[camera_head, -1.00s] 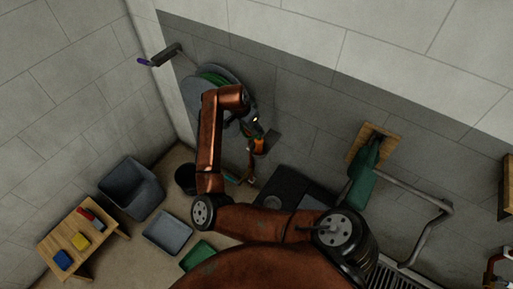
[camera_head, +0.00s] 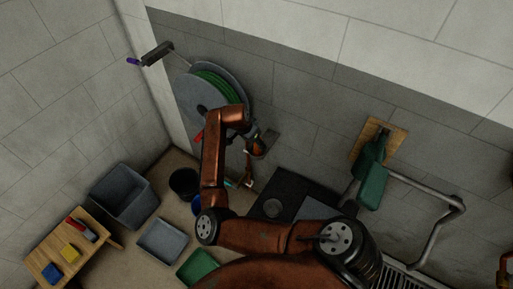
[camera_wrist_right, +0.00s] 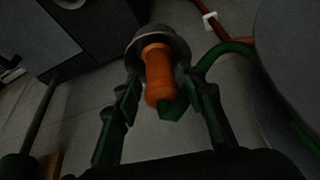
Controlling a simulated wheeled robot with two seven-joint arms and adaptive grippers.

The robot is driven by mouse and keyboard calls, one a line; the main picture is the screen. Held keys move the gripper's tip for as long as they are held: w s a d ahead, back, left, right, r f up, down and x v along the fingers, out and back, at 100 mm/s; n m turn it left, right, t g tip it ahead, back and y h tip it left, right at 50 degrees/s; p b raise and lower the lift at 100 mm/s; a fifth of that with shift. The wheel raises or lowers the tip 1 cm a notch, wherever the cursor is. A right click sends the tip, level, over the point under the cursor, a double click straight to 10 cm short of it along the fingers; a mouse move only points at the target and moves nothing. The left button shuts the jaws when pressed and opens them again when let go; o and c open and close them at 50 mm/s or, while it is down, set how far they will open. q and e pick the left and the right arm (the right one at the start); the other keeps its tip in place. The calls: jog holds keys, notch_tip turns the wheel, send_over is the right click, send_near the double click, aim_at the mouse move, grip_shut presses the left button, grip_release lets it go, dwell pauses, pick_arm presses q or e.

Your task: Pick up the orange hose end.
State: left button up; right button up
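The orange hose end (camera_wrist_right: 158,75) sits in a grey bell-shaped holder (camera_wrist_right: 158,42) in the right wrist view. A green hose curves away from it to the right. In the head view, the hose end (camera_head: 258,148) shows small and partly hidden by my right gripper (camera_head: 253,143), beside the wall below the reel. My left gripper is not in view.
A grey hose reel (camera_head: 193,98) with green hose hangs on the wall near my arm. A green lever device on a wooden board (camera_head: 396,145) and a grey pipe (camera_head: 455,207) are to the right. Bins and a small wooden table (camera_head: 88,250) stand lower left.

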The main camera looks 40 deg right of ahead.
jog(key=shift+x, duration=1.2)
jog(key=shift+r, duration=0.1)
jog(key=shift+c, duration=0.3)
grip_shut()
